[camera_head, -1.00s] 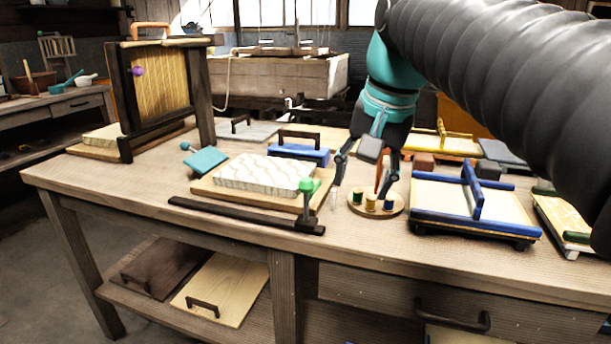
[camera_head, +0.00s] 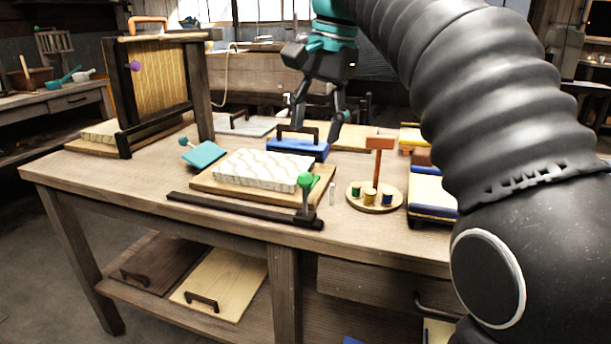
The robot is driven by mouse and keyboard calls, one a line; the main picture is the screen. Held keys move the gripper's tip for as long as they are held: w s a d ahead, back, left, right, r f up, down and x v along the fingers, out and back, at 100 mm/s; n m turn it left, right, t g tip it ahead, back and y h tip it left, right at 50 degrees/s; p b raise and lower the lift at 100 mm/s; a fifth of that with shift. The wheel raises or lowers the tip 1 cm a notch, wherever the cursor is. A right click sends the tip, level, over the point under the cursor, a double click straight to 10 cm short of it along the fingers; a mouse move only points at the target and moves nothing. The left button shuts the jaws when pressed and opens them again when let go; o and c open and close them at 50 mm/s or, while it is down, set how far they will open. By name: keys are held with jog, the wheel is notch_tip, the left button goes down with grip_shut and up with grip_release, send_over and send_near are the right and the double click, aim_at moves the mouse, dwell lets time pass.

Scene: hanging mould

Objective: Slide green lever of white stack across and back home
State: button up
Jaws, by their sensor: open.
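The white stack (camera_head: 262,170) of wavy-edged sheets lies on a wooden board (camera_head: 215,191) on the table. The green lever (camera_head: 306,182) has a round green knob on an upright stem. It stands at the right end of a dark rail (camera_head: 238,209) along the front of the stack. My gripper (camera_head: 318,128) is open and empty, pointing down above and behind the stack, close to the blue block with a dark handle. It is apart from the green lever. Whether its fingertips touch the blue block cannot be told.
A blue block (camera_head: 299,150) with a dark handle stands behind the stack. A round wooden tray (camera_head: 358,204) with several small pots and a wooden hammer-like tool (camera_head: 377,155) stands right of the lever. A teal paddle (camera_head: 203,155) lies left. A framed screen (camera_head: 160,80) stands far left.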

aim_at(306, 173)
jog(key=f, duration=0.3)
jog(key=a+f+b, duration=0.1)
jog(key=f, duration=0.2)
jog(key=w+f+b, duration=0.1)
jog(key=f, duration=0.2)
jog(key=shift+a+f, duration=0.3)
jog(key=shift+f, duration=0.05)
grip_shut()
